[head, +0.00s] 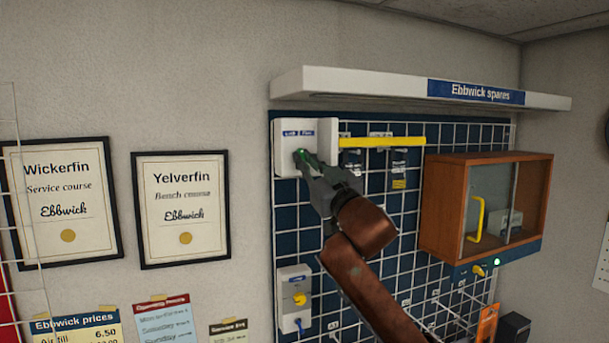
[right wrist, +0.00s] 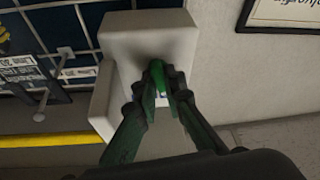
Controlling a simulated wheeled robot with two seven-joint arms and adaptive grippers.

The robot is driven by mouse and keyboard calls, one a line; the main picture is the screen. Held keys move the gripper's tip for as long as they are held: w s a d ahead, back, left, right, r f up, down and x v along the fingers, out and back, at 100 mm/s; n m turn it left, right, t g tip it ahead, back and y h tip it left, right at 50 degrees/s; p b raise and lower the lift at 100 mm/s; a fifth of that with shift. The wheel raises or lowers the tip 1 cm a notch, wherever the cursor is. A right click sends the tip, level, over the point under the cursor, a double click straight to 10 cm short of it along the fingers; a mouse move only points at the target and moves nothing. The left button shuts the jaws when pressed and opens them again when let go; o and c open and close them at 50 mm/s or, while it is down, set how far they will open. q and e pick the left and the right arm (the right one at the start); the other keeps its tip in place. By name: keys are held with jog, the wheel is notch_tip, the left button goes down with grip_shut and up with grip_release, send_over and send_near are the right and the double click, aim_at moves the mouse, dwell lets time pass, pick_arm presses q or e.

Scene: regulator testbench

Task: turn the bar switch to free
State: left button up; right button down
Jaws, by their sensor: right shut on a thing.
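The bar switch is a green knob (right wrist: 157,74) on the front of a white box (head: 286,142) high on the pegboard. Two small blue labels sit along the box's upper front, too small to read surely. My right gripper (head: 306,160) reaches up to the box's front. In the right wrist view, my right gripper (right wrist: 166,84) has its fingers closed on the green knob from both sides. The fingers hide part of the knob, so I cannot tell which label it points to. A yellow bar (head: 382,142) extends right from the box, level. My left gripper is out of view.
A shelf (head: 400,88) overhangs the box closely. A wooden cabinet (head: 436,208) with a glass front juts out at the right. A smaller white box (head: 294,275) with a yellow knob is below. Framed certificates (head: 181,209) hang on the wall at left.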

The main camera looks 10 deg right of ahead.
jog(key=shift+a+r+m+h+b, duration=0.1)
jog(key=shift+m+h+b, duration=0.2)
jog(key=shift+m+h, duration=1.8)
jog(key=shift+a+m+h+b, duration=0.2)
jog(key=shift+m+h, duration=0.5)
jog(key=shift+m, duration=2.8)
jog(key=shift+d+r+m+h+b, duration=0.1)
jog(key=shift+m+h+b, duration=0.25)
jog(key=shift+m+h, duration=1.75)
jog(key=shift+m+y, duration=0.5)
jog(key=shift+m, duration=0.4)
jog(key=c, duration=2)
grip_release()
jog(key=shift+f+g, duration=0.1)
jog(key=shift+g, duration=0.2)
jog(key=v, duration=1.2)
jog(key=shift+f, duration=0.1)
